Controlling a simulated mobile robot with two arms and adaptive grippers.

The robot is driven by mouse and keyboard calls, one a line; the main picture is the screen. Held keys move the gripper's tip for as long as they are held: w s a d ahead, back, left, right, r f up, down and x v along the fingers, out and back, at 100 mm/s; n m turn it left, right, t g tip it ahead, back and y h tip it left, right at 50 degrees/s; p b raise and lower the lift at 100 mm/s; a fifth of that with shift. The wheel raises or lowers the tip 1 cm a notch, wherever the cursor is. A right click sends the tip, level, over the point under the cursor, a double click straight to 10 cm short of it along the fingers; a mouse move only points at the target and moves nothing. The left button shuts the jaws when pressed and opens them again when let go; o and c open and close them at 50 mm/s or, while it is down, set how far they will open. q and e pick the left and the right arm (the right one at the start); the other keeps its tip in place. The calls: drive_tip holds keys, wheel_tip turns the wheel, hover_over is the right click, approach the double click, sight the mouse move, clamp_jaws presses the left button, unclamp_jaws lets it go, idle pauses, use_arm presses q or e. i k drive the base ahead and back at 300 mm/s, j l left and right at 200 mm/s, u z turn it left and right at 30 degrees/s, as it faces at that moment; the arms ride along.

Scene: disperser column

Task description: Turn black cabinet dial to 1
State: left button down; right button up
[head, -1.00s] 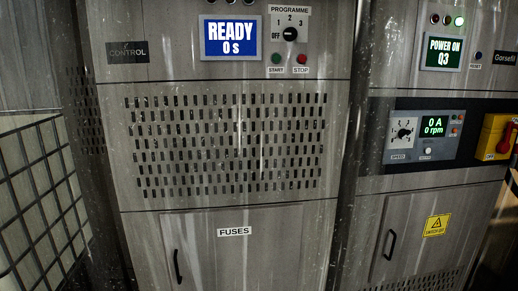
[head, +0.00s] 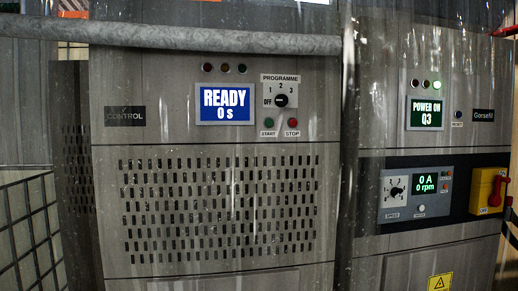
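The black dial (head: 281,101) is a small round knob on the PROGRAMME plate (head: 286,79) of the grey control cabinet (head: 160,110). The plate has OFF at the left and 1, 2 and 3 in an arc above the knob. The knob seems to point left toward OFF, but its mark is too small to be sure. The blue display (head: 226,104) left of the dial reads READY 0 s. Neither of my grippers is in view, and nothing touches the dial.
A green START button (head: 269,122) and red STOP button (head: 293,122) sit just below the dial. A thick grey pipe (head: 215,40) crosses above the panel. At the right is a second cabinet with a speed dial (head: 396,188) and red-yellow switch (head: 488,190).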

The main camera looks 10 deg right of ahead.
sight(281, 100)
drive_tip(key=i+l+u, duration=0.15)
drive_tip(key=u, duration=0.25)
drive_tip(key=i+l+u, duration=0.1)
drive_tip(key=l+u, duration=0.2)
drive_tip(key=u, duration=0.15)
